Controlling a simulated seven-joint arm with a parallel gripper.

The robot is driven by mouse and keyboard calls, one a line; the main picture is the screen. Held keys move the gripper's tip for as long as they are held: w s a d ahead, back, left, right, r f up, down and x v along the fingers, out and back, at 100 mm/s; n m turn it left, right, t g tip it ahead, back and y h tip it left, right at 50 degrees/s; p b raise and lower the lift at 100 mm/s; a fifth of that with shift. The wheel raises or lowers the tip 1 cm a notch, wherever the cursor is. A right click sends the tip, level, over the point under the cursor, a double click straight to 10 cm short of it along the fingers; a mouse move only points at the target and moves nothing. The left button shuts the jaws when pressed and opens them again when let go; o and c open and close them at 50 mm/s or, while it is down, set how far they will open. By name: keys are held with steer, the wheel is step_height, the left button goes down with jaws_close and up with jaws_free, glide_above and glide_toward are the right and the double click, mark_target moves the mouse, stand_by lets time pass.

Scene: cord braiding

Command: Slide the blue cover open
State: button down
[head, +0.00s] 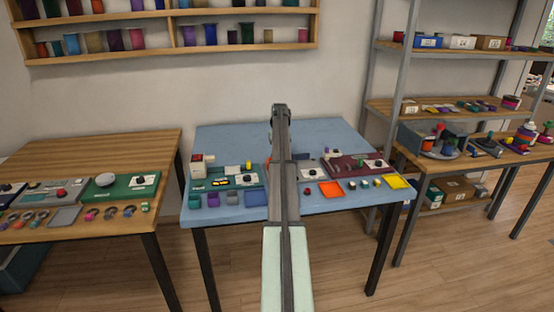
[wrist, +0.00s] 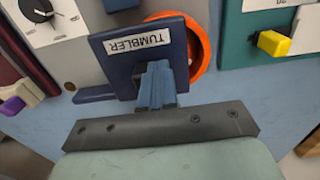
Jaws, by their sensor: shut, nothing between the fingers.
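The blue cover (wrist: 138,52) is a dark blue plate with a white TUMBLER label, upside down in the wrist view. It lies over part of an orange ring (wrist: 203,48), whose right side shows past the cover's edge. My gripper (wrist: 157,70) is shut and empty, with its blue fingertips at the cover's edge, just below the label in the picture. I cannot tell whether they touch the cover. In the head view my arm hides the cover and my gripper.
A white panel with a black dial (wrist: 38,10) lies left of the cover, and a yellow knob (wrist: 273,43) on a green panel lies right. A purple knob (wrist: 12,105) is at the far left. The blue table (head: 222,135) is clear at the back.

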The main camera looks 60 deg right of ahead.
mark_target(293, 157)
steer(key=shift+s+d, duration=0.95)
steer(key=shift+d, duration=0.05)
steer(key=shift+s+d, duration=0.2)
steer(key=shift+s, duration=0.05)
steer(key=shift+s+d, duration=1.2)
steer(key=shift+d, duration=0.05)
steer(key=shift+s+d, duration=0.15)
steer(key=shift+w+a, duration=0.2)
steer(key=shift+a, duration=0.05)
steer(key=shift+w+a, duration=0.2)
steer(key=shift+w, duration=0.05)
